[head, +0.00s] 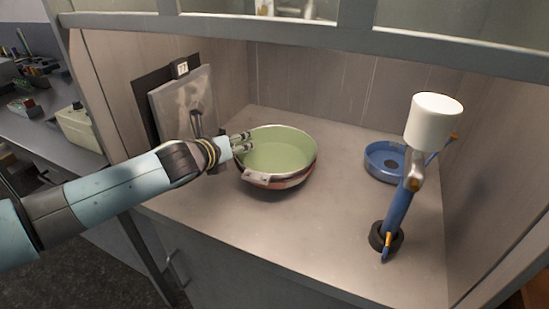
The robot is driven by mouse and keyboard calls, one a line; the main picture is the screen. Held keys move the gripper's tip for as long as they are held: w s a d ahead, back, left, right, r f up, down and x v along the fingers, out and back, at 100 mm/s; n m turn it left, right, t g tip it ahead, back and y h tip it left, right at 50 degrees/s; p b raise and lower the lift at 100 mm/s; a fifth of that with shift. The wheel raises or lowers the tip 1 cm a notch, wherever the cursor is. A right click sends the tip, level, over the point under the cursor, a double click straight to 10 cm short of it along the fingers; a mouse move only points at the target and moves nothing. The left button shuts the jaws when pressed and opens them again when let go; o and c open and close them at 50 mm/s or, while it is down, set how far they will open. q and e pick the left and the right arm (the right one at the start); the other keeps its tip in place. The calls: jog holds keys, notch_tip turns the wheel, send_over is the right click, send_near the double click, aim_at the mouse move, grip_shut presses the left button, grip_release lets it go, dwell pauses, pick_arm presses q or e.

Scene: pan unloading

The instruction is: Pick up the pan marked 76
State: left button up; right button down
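A round pan (275,158) with a pale green inside, a reddish-brown outer side and a light front handle stands on the grey counter. I cannot read a 76 on it. My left gripper (243,142) is at the pan's left rim, its fingers overlapping the rim in the head view. Whether they touch or grip the rim is unclear. My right gripper is not in view.
A blue round dish (384,161) lies to the right. In front of it stands a blue post with a white cylinder (433,120) on top. Dark and grey boards (182,100) with a small tag lean at the back left. The counter's front middle (320,225) is clear.

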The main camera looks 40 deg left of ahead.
pick_arm(q)
grip_shut()
jog(key=shift+r, duration=0.1)
dwell(0.4)
